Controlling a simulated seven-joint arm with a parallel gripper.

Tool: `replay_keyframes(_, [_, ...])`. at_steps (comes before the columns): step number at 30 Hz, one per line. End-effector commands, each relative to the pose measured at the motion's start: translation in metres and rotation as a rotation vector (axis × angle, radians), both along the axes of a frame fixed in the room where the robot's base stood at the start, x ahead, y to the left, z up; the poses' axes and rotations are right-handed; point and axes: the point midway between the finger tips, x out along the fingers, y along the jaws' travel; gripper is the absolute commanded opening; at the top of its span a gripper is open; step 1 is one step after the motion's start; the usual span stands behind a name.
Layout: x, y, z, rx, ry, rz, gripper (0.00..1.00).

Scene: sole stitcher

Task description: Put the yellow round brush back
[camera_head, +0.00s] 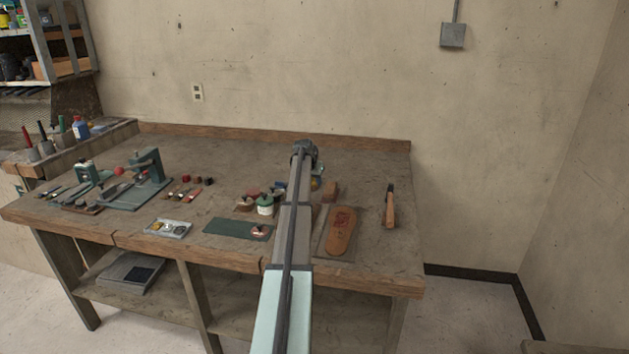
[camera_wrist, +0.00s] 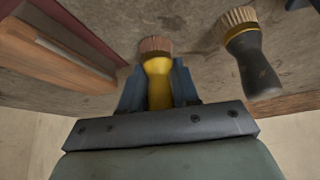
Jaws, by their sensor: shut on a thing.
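The yellow round brush (camera_wrist: 158,82) has a stubby yellow handle and brown bristles. In the wrist view my gripper (camera_wrist: 158,90) is shut on its handle, with a blue finger on each side. The bristles point away from the gripper's palm. I cannot tell whether the brush touches the bench.
A dark-handled brush (camera_wrist: 252,62) with pale bristles is close on the right in the wrist view; a wooden block (camera_wrist: 50,58) is on the left. On the workbench (camera_head: 365,165), a sole (camera_head: 342,232) and a wooden-handled tool (camera_head: 390,207) lie right of my arm. The back right is clear.

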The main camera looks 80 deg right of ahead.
Motion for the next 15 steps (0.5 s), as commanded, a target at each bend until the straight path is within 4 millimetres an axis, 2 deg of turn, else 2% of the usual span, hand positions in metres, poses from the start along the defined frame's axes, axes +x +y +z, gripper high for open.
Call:
replay_keyframes(8, [0.0, -0.0001, -0.0019, 0.0, 0.0, 0.0, 0.0])
replay_keyframes(9, [0.0, -0.0001, -0.0025, 0.0, 0.0, 0.0, 0.31])
replay_keyframes(15, [0.0001, -0.0001, -0.002, 0.0, 0.0, 0.0, 0.5])
